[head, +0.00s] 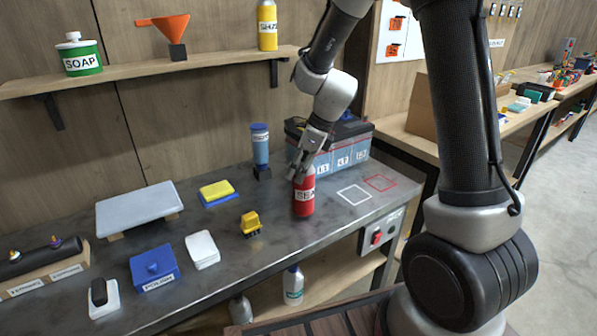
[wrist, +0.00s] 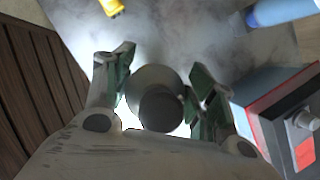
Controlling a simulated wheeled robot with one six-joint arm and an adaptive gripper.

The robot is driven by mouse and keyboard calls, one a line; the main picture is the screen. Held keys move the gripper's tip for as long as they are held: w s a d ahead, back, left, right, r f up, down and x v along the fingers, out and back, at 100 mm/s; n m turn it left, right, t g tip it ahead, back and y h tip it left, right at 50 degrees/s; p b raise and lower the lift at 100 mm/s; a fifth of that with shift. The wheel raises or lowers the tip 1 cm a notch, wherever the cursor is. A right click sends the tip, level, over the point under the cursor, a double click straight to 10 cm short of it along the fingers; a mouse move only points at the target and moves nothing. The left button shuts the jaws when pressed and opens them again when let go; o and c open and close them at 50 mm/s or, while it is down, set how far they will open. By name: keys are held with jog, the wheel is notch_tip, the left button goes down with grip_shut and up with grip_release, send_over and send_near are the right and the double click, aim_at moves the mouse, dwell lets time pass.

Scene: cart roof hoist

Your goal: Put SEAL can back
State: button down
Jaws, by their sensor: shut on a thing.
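The SEAL can (head: 304,198) is a red can with a white label, partly readable, in the head view. It stands upright at the bench's right part, left of the white outlined square. My gripper (head: 309,160) is over it from above and shut on its top. In the wrist view the can's round top (wrist: 160,105) lies between the two fingers of my gripper (wrist: 162,92). The fingers hide the upper part of the can in the head view. I cannot tell whether its base touches the bench.
A blue-grey case (head: 345,147) stands close behind the can, and a blue bottle (head: 260,148) to its left. White (head: 354,194) and red (head: 380,183) outlined squares on the bench are empty. A yellow brush (head: 251,223) lies to the left. A shelf (head: 130,78) runs along the wall.

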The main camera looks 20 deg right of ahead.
jog(key=shift+f, duration=0.65)
jog(key=c, duration=0.5)
grip_release()
jog(key=v, duration=1.2)
jog(key=s+d+r+n+h, duration=0.1)
jog(key=s+d+r+n, duration=0.1)
jog(key=s+d+n, duration=0.2)
jog(key=s+d+r+n+t+h, duration=0.1)
jog(key=s+d+r+n, duration=0.2)
jog(key=s+n, duration=0.8)
jog(key=s+d+r+n+t+h, duration=0.1)
jog(key=s+d+r+n+h, duration=0.1)
jog(key=s+d+n, duration=0.3)
jog(key=shift+s+r+n, duration=0.4)
jog(key=shift+s+n, duration=1.3)
jog(key=shift+s, duration=0.9)
